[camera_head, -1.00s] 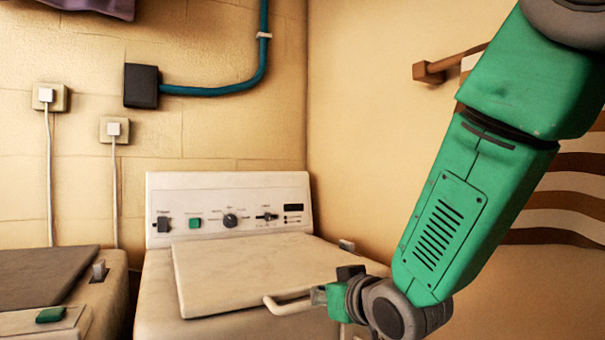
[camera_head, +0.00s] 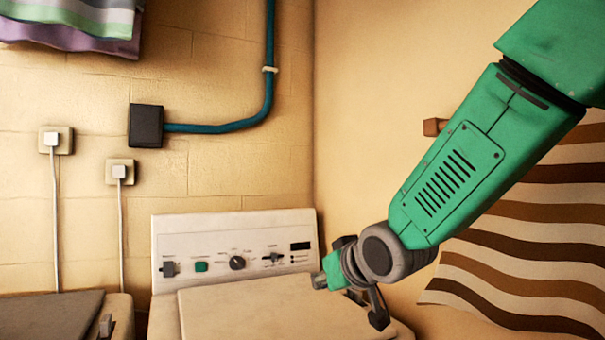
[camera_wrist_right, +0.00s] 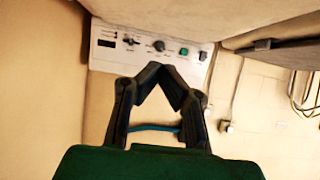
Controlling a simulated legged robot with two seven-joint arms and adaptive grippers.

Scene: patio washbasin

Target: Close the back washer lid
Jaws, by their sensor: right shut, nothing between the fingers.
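A white washer with a control panel (camera_head: 236,250) stands against the back wall; I take it as the back washer. Its pale lid (camera_head: 270,308) lies low and looks flat over the top; its front edge is cut off by the picture. My right gripper (camera_head: 379,318) is at the lid's right side, its fingers pointing down. In the right wrist view its fingertips (camera_wrist_right: 161,66) meet with nothing between them, in front of the panel. I cannot tell if it touches the lid. My left gripper is out of view.
A second machine with a dark lid (camera_head: 48,318) stands at left. A black box (camera_head: 146,126) with a blue pipe (camera_head: 230,127) and two sockets (camera_head: 119,172) are on the wall. A striped cloth (camera_head: 540,230) hangs at right, behind my arm.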

